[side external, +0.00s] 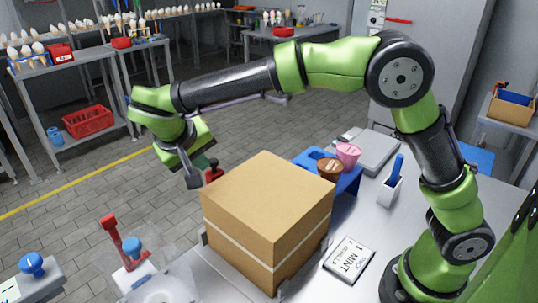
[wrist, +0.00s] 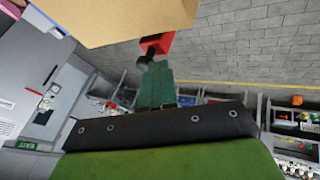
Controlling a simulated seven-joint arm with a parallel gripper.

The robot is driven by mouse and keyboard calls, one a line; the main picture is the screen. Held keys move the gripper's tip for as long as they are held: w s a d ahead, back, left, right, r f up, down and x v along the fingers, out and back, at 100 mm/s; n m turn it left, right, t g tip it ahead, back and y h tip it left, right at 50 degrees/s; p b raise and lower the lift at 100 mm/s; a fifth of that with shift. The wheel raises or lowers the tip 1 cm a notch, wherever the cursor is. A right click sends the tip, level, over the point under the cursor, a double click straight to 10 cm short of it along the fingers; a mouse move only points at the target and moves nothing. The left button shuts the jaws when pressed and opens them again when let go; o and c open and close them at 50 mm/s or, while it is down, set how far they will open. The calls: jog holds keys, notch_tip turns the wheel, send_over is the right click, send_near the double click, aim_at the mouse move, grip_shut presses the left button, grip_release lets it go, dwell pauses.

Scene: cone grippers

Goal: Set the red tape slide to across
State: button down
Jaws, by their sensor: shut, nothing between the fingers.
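A small red block (side external: 213,172), which looks like the tape slide, shows just behind the far left top edge of the cardboard box (side external: 268,200). It also shows in the wrist view (wrist: 157,42), below the box's edge. My gripper (side external: 199,178) is shut and empty, beside the red block at the box's far left side. In the wrist view the gripper's end (wrist: 150,57) overlaps the block's lower part; I cannot tell whether they touch. The box hides the slide's lower part and its track.
A red upright handle (side external: 110,232) and blue knobs stand at the front left. Behind the box is a blue holder (side external: 349,184) with a brown and a pink cup. A printed card (side external: 349,260) lies right of the box.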

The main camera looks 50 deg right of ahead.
jog(key=d, duration=1.3)
jog(key=shift+d, duration=0.2)
jog(key=shift+a, duration=0.1)
